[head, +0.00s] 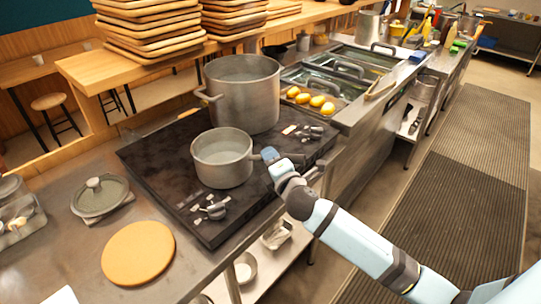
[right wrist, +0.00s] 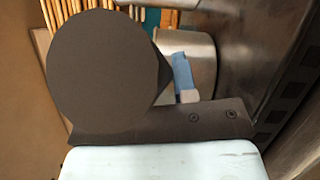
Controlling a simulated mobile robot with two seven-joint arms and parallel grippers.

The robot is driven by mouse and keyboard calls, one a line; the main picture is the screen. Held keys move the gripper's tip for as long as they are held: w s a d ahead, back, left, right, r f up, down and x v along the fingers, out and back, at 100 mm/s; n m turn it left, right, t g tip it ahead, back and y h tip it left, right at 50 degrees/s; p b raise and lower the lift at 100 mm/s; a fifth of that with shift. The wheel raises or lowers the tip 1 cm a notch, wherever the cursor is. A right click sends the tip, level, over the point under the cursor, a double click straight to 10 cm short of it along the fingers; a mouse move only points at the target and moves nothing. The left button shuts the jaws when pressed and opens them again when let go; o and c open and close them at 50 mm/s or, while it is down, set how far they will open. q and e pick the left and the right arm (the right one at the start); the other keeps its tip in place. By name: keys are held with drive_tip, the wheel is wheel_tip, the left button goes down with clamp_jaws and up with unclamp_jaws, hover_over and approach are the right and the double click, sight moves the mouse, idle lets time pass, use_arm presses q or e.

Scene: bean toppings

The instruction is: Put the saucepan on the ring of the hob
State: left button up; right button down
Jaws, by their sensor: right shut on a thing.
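The grey saucepan (head: 222,160) is upright at the front middle of the dark hob (head: 160,160). I cannot tell whether its base touches the hob or hangs just above it. Its handle points right, and my right gripper (head: 269,155) is shut on the handle. The ring of the hob is not distinct; the saucepan may cover it. In the right wrist view a blue finger (right wrist: 183,75) shows against a grey metal wall, and my dark wrist parts hide much. My left gripper is not in view.
A large grey pot (head: 243,95) stands on the hob right behind the saucepan. Knobs (head: 211,208) sit at the hob's front. A lidded dish (head: 100,194) and a round wooden board (head: 138,252) lie to the left. Yellow food (head: 310,98) lies in a tray behind right.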

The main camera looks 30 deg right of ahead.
drive_tip(key=shift+r, duration=0.1)
drive_tip(key=c, duration=0.9)
unclamp_jaws()
drive_tip(key=s, duration=1.2)
drive_tip(key=s+a+f+m+g+y, duration=0.1)
drive_tip(key=s+a+f+m+g, duration=0.1)
drive_tip(key=s+f+m, duration=0.3)
drive_tip(key=s+a+f+m+g+y, duration=0.2)
drive_tip(key=s+a+f+m, duration=0.3)
drive_tip(key=f, duration=0.6)
drive_tip(key=s+a+f+m+g+y, duration=0.1)
drive_tip(key=s+a+f+m+g, duration=0.2)
drive_tip(key=f+m, duration=0.4)
drive_tip(key=shift+s+a+f+m+g+b, duration=0.45)
drive_tip(key=shift+s+a+f, duration=0.15)
drive_tip(key=shift+s+f, duration=0.4)
drive_tip(key=shift+s+r, duration=0.1)
drive_tip(key=shift+s, duration=0.1)
